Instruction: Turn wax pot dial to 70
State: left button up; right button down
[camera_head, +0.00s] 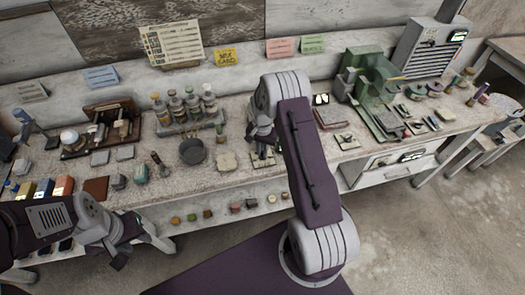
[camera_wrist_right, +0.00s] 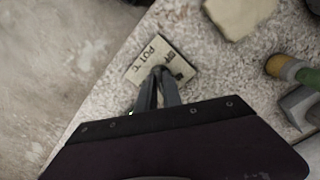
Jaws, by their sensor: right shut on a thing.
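The dial plate (camera_wrist_right: 142,72), a small pale square marked "POT °C", lies on the speckled bench top near its edge in the right wrist view. It also shows in the head view (camera_head: 263,160), partly below my right gripper. My right gripper (camera_wrist_right: 163,75) has its fingers close together over the middle of the plate, shut on the dial; the fingers hide the dial and its setting. In the head view the right gripper (camera_head: 262,140) is partly covered by my arm. A dark round pot (camera_head: 192,152) stands to its left. My left gripper (camera_head: 142,252) is open and empty before the bench.
A beige slab (camera_wrist_right: 240,14) and a tool with a yellow and green handle (camera_wrist_right: 285,68) lie near the plate. A rack of bottles (camera_head: 188,122) stands behind the pot. A green machine (camera_head: 372,75) is at the right. Floor is free in front.

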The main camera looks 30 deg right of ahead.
jog(key=shift+w+d+r, duration=0.1)
jog(key=shift+w+r, duration=0.1)
jog(key=shift+w, duration=0.05)
jog(key=c, duration=1.7)
grip_release()
jog(key=shift+c, duration=0.2)
jog(key=shift+o, duration=1.2)
jog(key=shift+s, duration=0.2)
notch_tip(320, 180, up, 9)
jog(key=b, duration=0.1)
